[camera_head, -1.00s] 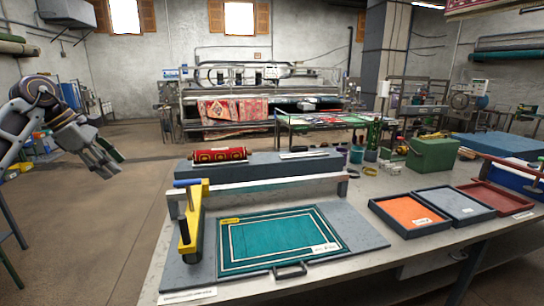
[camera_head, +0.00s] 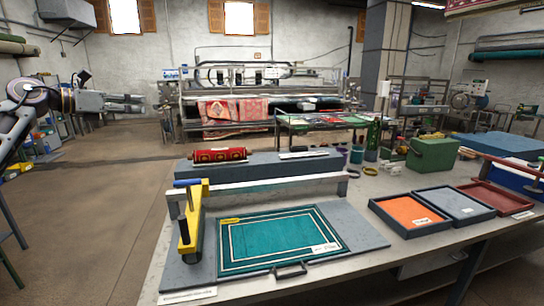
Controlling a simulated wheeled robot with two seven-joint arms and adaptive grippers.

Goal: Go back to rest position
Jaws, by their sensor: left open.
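My left gripper (camera_head: 126,103) is at the left of the head view, raised over the open floor and pointing right. It is open and holds nothing. It is well apart from the workbench (camera_head: 300,285). On the bench, a teal rug (camera_head: 280,241) with a white border lies flat on a grey board. A yellow-sided scrubber frame (camera_head: 193,232) with a blue handle stands at the rug's left, its long bar running behind the rug. My right gripper is not in view.
Orange (camera_head: 407,214), grey (camera_head: 459,205) and red (camera_head: 497,197) trays sit at the right of the bench. A green box (camera_head: 432,155) and a rolled red rug (camera_head: 218,154) stand behind. A large machine (camera_head: 260,95) fills the back.

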